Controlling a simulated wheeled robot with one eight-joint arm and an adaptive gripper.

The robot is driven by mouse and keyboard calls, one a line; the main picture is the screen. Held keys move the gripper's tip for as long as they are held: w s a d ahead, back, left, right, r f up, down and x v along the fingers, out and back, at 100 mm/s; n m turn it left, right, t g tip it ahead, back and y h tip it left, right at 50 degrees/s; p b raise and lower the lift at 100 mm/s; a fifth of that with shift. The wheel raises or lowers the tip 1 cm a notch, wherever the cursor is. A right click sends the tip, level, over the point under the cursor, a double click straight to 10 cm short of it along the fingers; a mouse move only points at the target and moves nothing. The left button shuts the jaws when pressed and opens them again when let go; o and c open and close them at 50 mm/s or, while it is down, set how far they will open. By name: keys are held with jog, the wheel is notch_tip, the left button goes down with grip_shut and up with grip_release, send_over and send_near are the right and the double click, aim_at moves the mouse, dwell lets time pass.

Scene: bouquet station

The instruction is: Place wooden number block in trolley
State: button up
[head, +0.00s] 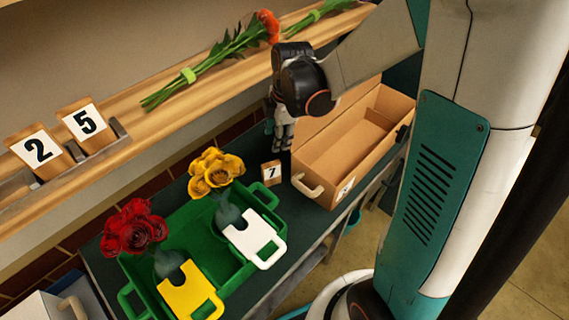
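Wooden number blocks 2 (38,148) and 5 (84,124) stand in a grey holder on the wooden shelf at the left. A small wooden block marked 7 (271,172) stands upright on the dark worktop, between the green tray and an open wooden box. My gripper (283,142) points down above and behind this block, left of the box. It appears apart from the block. Its fingertips are small and partly in shadow, so I cannot tell whether they are open. No thing is clearly visible in them. I cannot tell which thing is the trolley.
The green tray (128,290) holds vases with red (133,228) and yellow (214,174) flowers, plus yellow (190,295) and white (254,238) tags. The wooden box (318,163) looks empty and bears a label. Flower stems (205,62) lie on the shelf (135,88).

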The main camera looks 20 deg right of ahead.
jog(key=b, duration=0.2)
send_over(271, 164)
jog(key=s, duration=0.1)
notch_tip(271, 164, down, 8)
jog(key=shift+w+d+f+b, duration=0.15)
jog(key=shift+f+b, duration=0.15)
jog(key=shift+f, duration=0.6)
jog(key=shift+w+a+f+b, duration=0.15)
jog(key=shift+f+b, duration=0.15)
jog(key=shift+f, duration=0.65)
jog(key=shift+w+d+f+b, duration=0.15)
jog(key=shift+f+b, duration=0.15)
jog(key=shift+f, duration=0.6)
grip_shut()
